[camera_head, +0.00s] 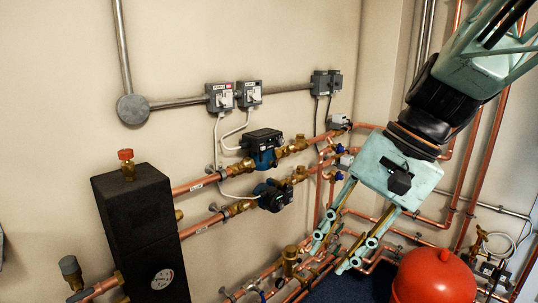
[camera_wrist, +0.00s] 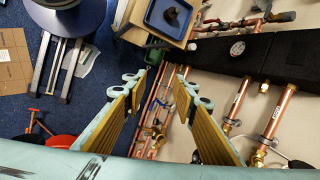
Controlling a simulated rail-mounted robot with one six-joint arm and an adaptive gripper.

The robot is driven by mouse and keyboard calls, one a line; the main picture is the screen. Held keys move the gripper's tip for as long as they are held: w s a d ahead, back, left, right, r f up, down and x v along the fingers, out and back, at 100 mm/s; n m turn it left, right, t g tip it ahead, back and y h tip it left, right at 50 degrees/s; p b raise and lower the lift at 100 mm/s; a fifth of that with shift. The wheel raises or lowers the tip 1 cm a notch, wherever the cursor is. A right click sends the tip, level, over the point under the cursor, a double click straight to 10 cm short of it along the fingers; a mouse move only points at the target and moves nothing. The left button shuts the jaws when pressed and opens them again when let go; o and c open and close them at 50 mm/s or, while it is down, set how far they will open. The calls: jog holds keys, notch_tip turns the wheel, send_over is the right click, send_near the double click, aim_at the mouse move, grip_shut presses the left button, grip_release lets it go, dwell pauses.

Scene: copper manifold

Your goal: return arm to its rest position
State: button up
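My gripper (camera_head: 330,256) hangs from my pale green arm at the right of the head view. It points down and to the left, in front of the lower copper pipes. Its two fingers are apart, with nothing between them. In the wrist view my gripper (camera_wrist: 160,86) also shows open and empty, with tan pads on the inner sides of the fingers. Copper pipes and brass valves show through the gap, beyond the fingertips. The base of the gripper is mostly out of the wrist view.
A red rounded vessel (camera_head: 434,277) stands below and right of my gripper. A black insulated block (camera_head: 145,235) is at left. Two pumps (camera_head: 262,148) (camera_head: 272,196) sit on the wall pipes. The wrist view shows a small table with a blue tray (camera_wrist: 152,24), a cardboard box (camera_wrist: 13,62) and blue floor.

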jog(key=s+d+r+n+t+h, duration=0.1)
jog(key=s+d+r+n+h, duration=0.1)
jog(key=s, duration=0.7)
jog(key=s+d+r+n+t+h, duration=0.1)
jog(key=s+d+n+t+h, duration=0.1)
jog(key=s+d, duration=0.4)
jog(key=shift+s+d+r+n+h, duration=0.35)
jog(key=shift+s+n, duration=0.55)
jog(key=shift+s, duration=0.9)
